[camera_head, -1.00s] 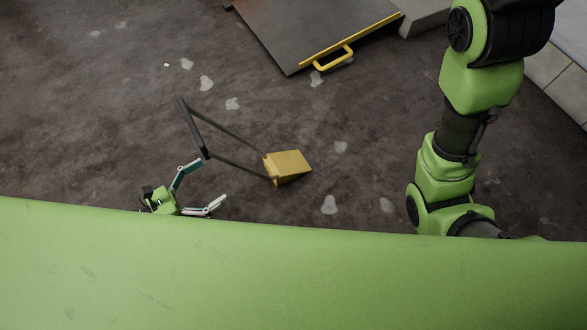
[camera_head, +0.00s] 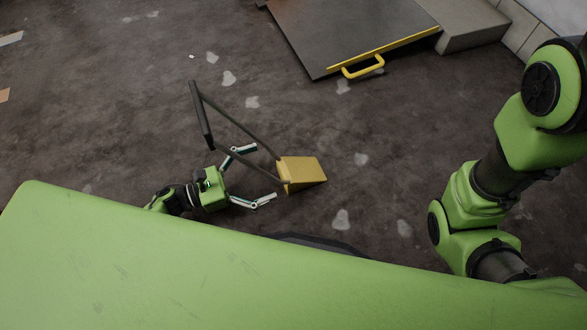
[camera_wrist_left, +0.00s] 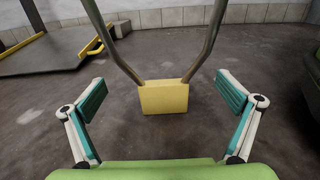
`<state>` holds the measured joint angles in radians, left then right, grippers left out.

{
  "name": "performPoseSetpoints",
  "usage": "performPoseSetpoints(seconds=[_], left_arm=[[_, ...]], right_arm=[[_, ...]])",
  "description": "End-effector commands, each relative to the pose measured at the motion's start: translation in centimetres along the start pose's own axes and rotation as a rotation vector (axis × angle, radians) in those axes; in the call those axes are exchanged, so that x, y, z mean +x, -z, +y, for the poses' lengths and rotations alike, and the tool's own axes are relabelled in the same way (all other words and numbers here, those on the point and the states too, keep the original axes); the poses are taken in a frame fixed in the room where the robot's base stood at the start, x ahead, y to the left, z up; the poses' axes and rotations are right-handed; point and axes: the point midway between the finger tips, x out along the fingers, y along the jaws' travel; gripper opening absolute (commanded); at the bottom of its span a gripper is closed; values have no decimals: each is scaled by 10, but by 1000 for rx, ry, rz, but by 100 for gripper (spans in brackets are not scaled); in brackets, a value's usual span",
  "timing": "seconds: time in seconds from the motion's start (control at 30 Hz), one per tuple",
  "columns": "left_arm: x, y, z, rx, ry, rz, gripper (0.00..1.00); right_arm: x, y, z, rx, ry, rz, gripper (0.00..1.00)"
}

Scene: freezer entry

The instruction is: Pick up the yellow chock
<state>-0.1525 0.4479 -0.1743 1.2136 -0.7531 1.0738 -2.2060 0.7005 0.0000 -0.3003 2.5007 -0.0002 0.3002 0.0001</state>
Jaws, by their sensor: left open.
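The yellow chock (camera_head: 303,173) is a wedge on the dark floor, with a long dark frame handle (camera_head: 203,115) reaching up and to the left from it. In the left wrist view the chock (camera_wrist_left: 164,97) is straight ahead, centred between my fingers, with its two handle bars rising above it. My left gripper (camera_head: 258,174) is open and empty, its fingers apart and pointing at the chock, a short gap away. It also shows open in the left wrist view (camera_wrist_left: 165,110). My right arm is at the right, but its gripper is not in view.
A dark ramp plate (camera_head: 350,35) with a yellow edge and yellow handle (camera_head: 363,67) lies at the top. A grey concrete block (camera_head: 482,25) stands beside it. The floor around the chock is mostly clear, with pale patches.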

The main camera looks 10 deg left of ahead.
Motion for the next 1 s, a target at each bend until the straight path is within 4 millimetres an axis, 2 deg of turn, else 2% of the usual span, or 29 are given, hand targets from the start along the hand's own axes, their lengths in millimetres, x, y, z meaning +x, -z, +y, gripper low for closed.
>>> performPoseSetpoints(seconds=[0.1, 0.27, 0.57, 0.77, 0.8, 1.0], left_arm=[[20, 4, -3, 2, 2, -5, 100], [40, 2, -3, 0, 1, -3, 100], [44, 0, -3, -2, 0, -1, 100], [44, 0, -3, -2, 0, -1, 48], [44, 0, -3, -2, 0, -1, 45], [44, -2, -3, -1, 1, -6, 44]], right_arm=[[-15, 5, -3, 0, 0, 0, 40], [-21, 7, -4, 0, 1, 0, 40], [-20, 7, -4, 0, 1, 0, 40], [-20, 7, -4, 0, 1, 0, 40], [-20, 7, -4, 0, 1, 0, 40], [-20, 7, -4, 0, 1, -1, 40]])
